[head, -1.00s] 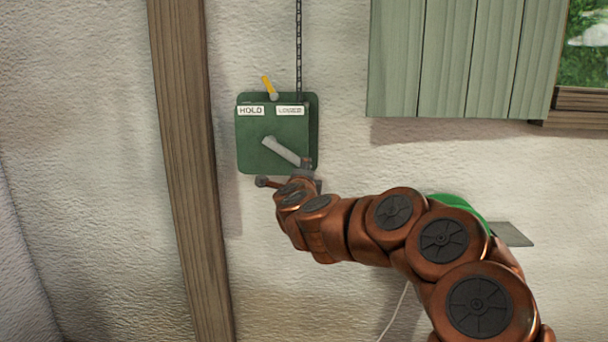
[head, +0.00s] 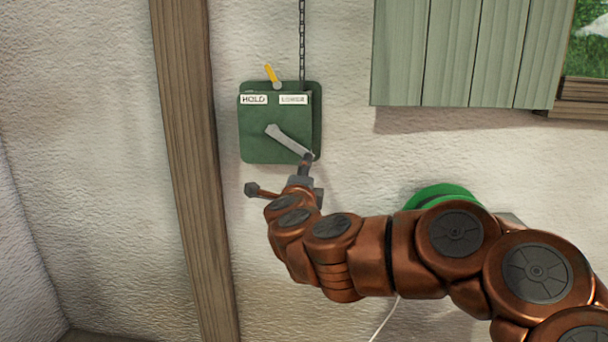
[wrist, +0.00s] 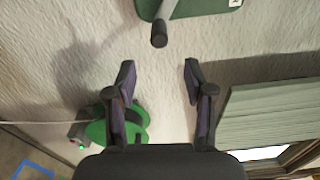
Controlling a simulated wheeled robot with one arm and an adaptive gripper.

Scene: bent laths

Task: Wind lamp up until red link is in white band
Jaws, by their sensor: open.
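The green winch box (head: 280,135) is on the wall, with HOLD and LOWER labels. Its yellow lever (head: 271,74) leans up and left, above the HOLD side. The grey crank arm (head: 288,140) points down to the right, with a dark handle (head: 307,161) at its end. The handle also shows end-on in the wrist view (wrist: 160,38). My gripper (wrist: 158,72) is open and empty; the handle appears just beyond its fingertips, clear of both fingers. In the head view my gripper (head: 305,182) is just below the handle. A chain (head: 302,40) runs up from the box. Lamp, red link and white band are out of view.
A wooden post (head: 190,170) stands left of the box. A green shutter (head: 450,55) and window are at upper right. A round green object (head: 440,194) is partly hidden behind my arm. Bare wall surrounds the box.

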